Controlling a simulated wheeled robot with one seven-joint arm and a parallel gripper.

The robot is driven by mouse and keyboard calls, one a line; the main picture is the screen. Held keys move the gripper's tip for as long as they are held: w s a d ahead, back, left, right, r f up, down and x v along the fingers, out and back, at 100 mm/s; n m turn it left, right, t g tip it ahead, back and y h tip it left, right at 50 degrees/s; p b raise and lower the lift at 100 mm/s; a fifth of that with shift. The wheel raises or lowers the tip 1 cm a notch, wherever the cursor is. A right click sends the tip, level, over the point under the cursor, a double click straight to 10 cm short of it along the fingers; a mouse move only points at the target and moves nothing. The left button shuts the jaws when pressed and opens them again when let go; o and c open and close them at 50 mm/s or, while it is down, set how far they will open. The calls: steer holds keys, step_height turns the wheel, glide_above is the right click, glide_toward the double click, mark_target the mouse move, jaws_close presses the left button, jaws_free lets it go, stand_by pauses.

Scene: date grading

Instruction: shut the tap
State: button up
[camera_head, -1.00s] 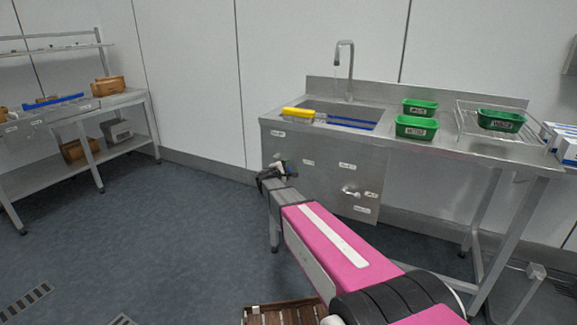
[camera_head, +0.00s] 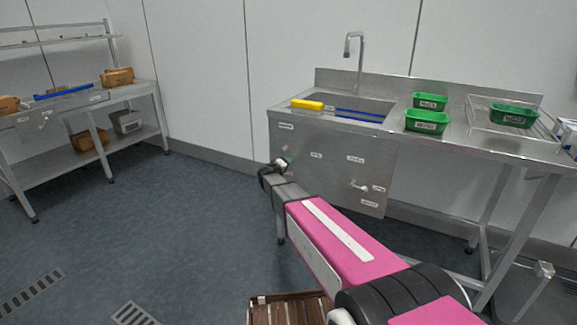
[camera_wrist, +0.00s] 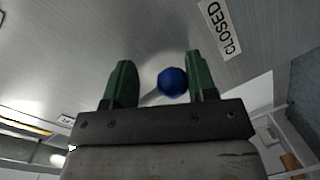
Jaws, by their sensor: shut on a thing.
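The tap (camera_head: 357,45) is a tall bent metal spout at the back of the steel sink (camera_head: 335,103). A blue ball knob (camera_wrist: 172,82) on a short pale stem shows between the green fingers in the wrist view. My gripper (camera_wrist: 162,76) is shut on the knob, which sits against the right finger. A label reading CLOSED (camera_wrist: 219,28) is on the steel panel up and right of the knob. In the head view my gripper (camera_head: 287,162) is at the left part of the sink's front panel (camera_head: 330,175) and hides the knob there.
A second lever (camera_head: 358,184) is on the panel to the right. Green tubs (camera_head: 427,122) and a wire rack (camera_head: 490,122) stand on the counter. A yellow block (camera_head: 307,105) lies at the sink's left edge. A shelf bench (camera_head: 130,140) stands left, with open floor between.

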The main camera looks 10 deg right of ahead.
steer(key=shift+w+a+r+m, duration=0.2)
steer(key=shift+w+a+m, duration=0.3)
steer(key=shift+a, duration=0.15)
steer(key=shift+t, duration=0.3)
steer(key=o, duration=1.3)
steer(key=shift+s, duration=0.1)
steer(key=shift+s+a, duration=0.15)
steer(key=shift+s, duration=0.05)
steer(key=v, duration=1)
steer(key=shift+r, duration=0.15)
